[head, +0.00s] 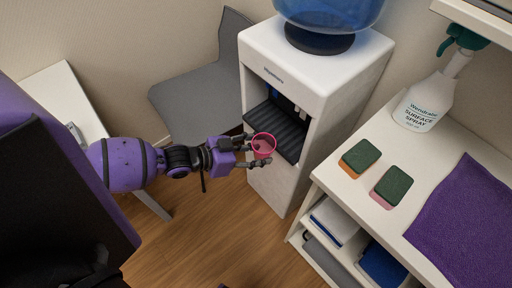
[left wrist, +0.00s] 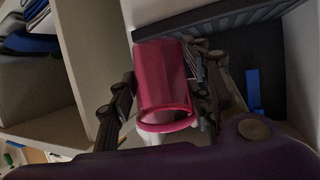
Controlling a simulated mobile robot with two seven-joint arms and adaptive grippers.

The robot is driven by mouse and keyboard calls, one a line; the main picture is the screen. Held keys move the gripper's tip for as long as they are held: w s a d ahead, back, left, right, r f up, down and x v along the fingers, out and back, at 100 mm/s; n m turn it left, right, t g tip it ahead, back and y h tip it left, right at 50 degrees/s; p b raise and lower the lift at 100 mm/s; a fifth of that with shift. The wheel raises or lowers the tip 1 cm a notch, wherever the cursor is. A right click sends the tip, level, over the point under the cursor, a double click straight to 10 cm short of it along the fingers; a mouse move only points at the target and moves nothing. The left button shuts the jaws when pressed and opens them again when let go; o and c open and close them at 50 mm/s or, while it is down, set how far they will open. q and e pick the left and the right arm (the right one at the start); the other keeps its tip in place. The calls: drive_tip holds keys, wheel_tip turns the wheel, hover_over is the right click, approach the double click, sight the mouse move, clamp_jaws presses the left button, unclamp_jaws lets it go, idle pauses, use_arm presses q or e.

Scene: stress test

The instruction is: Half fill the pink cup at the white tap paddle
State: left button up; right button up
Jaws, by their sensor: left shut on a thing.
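The pink cup (head: 263,146) is held in my left gripper (head: 257,151), in front of the water dispenser (head: 325,75). Its open mouth faces up towards the head camera; I cannot make out any water in it. In the left wrist view the fingers of the gripper (left wrist: 160,98) close on both sides of the cup (left wrist: 163,75). The cup is at the front edge of the dark ribbed drip tray (head: 277,131). The taps in the recess are mostly hidden under its top. A blue paddle (left wrist: 254,90) shows in the left wrist view; I cannot clearly make out the white one. My right gripper is not in view.
A white shelf unit (head: 330,178) stands right of the dispenser, with two sponges (head: 361,156), a spray bottle (head: 426,100) and a purple cloth (head: 465,215) on top. A grey chair (head: 190,100) is left of the dispenser. The wooden floor (head: 210,235) in front is clear.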

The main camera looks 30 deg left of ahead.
use_arm(q)
drive_tip(key=w+d+b, duration=0.1)
drive_tip(key=w, duration=0.2)
drive_tip(key=w+d+b, duration=0.1)
drive_tip(key=w, duration=0.2)
drive_tip(key=w+d+b, duration=0.1)
drive_tip(key=w+b, duration=0.1)
drive_tip(key=w, duration=0.1)
drive_tip(key=shift+w+d+f, duration=0.1)
drive_tip(key=shift+w+d, duration=0.1)
drive_tip(key=shift+d, duration=0.05)
drive_tip(key=shift+w+d, duration=0.25)
drive_tip(key=shift+w, duration=0.55)
drive_tip(key=shift+w+d+b, duration=0.1)
drive_tip(key=shift+w+b, duration=0.1)
drive_tip(key=shift+b, duration=0.1)
